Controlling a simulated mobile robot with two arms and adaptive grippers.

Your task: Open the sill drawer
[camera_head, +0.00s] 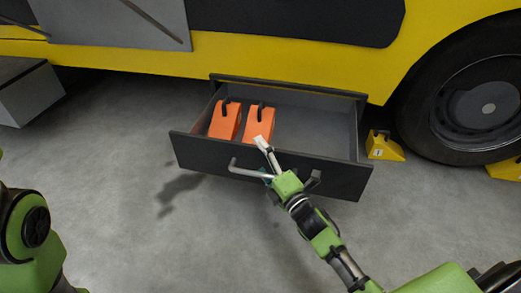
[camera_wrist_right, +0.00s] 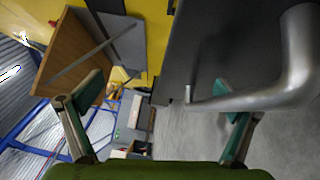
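The sill drawer (camera_head: 265,166) is a dark grey box under the yellow vehicle side. It stands pulled out, with its inside showing. Its pale bar handle (camera_head: 250,173) is on the front and shows large at the right in the wrist view (camera_wrist_right: 255,100). My right gripper (camera_head: 268,163) is at the handle and hides part of it. In the wrist view its fingers (camera_wrist_right: 157,125) are wide apart, and the bar overlaps the right-hand finger. I cannot tell whether they touch. Only a link of my left arm shows at the left edge; its gripper is out of view.
Two orange wedges with dark handles, a left one (camera_head: 225,121) and a right one (camera_head: 258,124), lie in the drawer's left half. A yellow chock (camera_head: 383,147) is by the wheel (camera_head: 480,105) at right. A grey box (camera_head: 27,92) stands at left. The floor in front is clear.

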